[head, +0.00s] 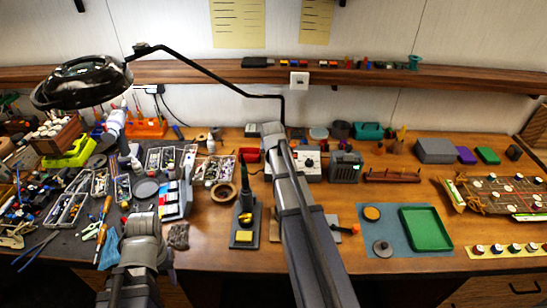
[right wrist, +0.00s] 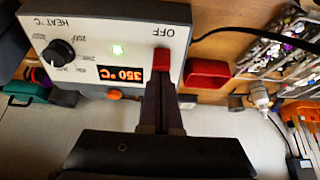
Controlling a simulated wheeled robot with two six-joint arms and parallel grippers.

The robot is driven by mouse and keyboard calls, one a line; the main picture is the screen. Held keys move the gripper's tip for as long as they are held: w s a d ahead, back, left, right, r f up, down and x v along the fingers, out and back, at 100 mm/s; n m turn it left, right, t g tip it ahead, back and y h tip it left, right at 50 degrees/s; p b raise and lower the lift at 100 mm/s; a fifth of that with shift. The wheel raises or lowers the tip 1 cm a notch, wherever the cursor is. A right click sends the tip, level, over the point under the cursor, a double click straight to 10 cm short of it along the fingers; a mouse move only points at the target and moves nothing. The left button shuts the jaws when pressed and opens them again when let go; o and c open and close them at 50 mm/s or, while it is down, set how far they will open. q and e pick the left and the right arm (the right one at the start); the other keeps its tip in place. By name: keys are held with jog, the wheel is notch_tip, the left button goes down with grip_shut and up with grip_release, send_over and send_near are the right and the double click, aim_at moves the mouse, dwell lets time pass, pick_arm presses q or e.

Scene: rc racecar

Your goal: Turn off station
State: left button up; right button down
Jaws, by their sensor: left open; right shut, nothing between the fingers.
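The station (right wrist: 110,35) is a white box. In the head view the station (head: 310,165) stands mid-table, partly behind my right arm. My left gripper (head: 142,222) is open at the lower left, away from it.
A red container (right wrist: 208,73) is close beside the station. A soldering-iron stand (head: 244,220) is in front of it, and a small grey box (head: 345,167) to its right. Parts trays and tools crowd the left. A green tray (head: 426,229) lies on a blue mat at right.

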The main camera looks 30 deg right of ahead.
jog(key=s+t+h+b, duration=0.1)
jog(key=t+b, duration=0.1)
jog(key=b, duration=0.1)
jog(key=s+a+f+t+h+b, duration=0.1)
jog(key=t+b, duration=0.1)
jog(key=b, duration=0.1)
jog(key=shift+s+a+f+b, duration=0.15)
jog(key=shift+a+b, duration=0.05)
jog(key=shift+b, duration=0.15)
jog(key=shift+d+r+h, duration=0.1)
jog(key=shift+r+h, duration=0.3)
jog(key=shift+r, duration=0.05)
jog(key=shift+s+a+r+p, duration=0.15)
jog(key=shift+s+a+p, duration=0.3)
jog(key=shift+s, duration=0.1)
